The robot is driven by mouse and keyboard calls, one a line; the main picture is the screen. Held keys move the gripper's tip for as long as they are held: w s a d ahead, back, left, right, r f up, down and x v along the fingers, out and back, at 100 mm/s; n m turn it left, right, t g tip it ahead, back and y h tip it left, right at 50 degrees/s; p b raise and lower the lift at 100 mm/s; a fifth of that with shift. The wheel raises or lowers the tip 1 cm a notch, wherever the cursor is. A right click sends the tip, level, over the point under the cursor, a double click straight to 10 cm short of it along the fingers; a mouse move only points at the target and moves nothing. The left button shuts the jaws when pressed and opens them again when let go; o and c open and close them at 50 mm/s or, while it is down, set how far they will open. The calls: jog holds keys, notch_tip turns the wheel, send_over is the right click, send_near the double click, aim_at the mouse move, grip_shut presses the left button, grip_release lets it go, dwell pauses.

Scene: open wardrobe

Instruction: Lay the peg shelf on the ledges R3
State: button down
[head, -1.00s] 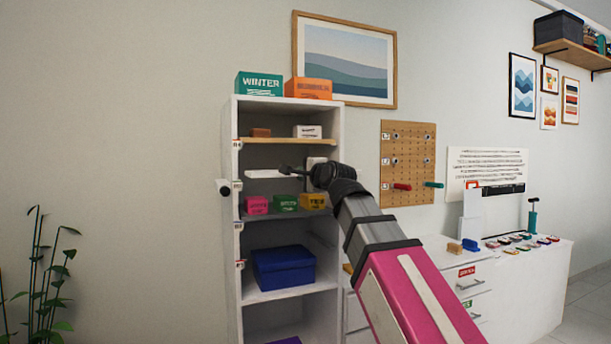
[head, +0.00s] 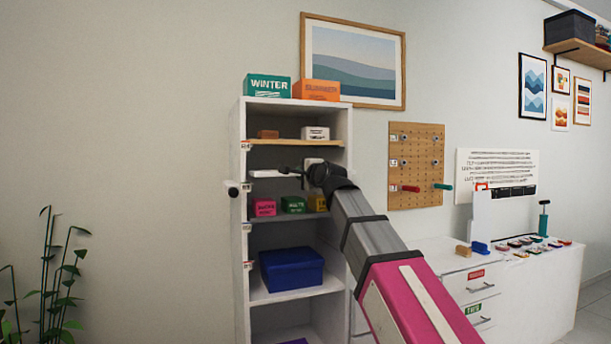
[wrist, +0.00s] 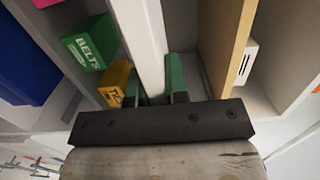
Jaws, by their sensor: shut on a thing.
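The peg shelf, a white board (head: 265,173), is inside the open wardrobe, below the wooden shelf and above the pink, green and yellow boxes. It looks roughly level in the head view. My gripper (head: 286,171) reaches into this bay from the right. In the wrist view my gripper (wrist: 154,88) has its green fingers shut on the white board (wrist: 150,38), one on either side. Small red-and-white tags run down the wardrobe's left front edge; the R3 tag (head: 247,187) appears a little below the board's height. The ledges themselves are hidden or too small to see.
The wooden shelf (head: 290,142) above carries a brown block and a white box. A blue box (head: 291,269) sits lower.

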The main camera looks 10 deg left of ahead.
jog(key=shift+w+a+f, duration=0.45)
jog(key=shift+w+a, duration=0.45)
jog(key=shift+w, duration=0.55)
jog(key=shift+w+a+f, duration=0.4)
jog(key=shift+w+a, duration=0.45)
jog(key=shift+w, duration=0.65)
jog(key=shift+w+a+f, duration=0.45)
jog(key=shift+w+a, duration=0.45)
jog(key=shift+w, duration=0.55)
jog(key=shift+f, duration=0.3)
jog(key=c, duration=1.1)
grip_release()
jog(key=shift+o, duration=0.2)
jog(key=shift+s, duration=0.1)
jog(key=v, duration=0.8)
jog(key=shift+s, duration=0.55)
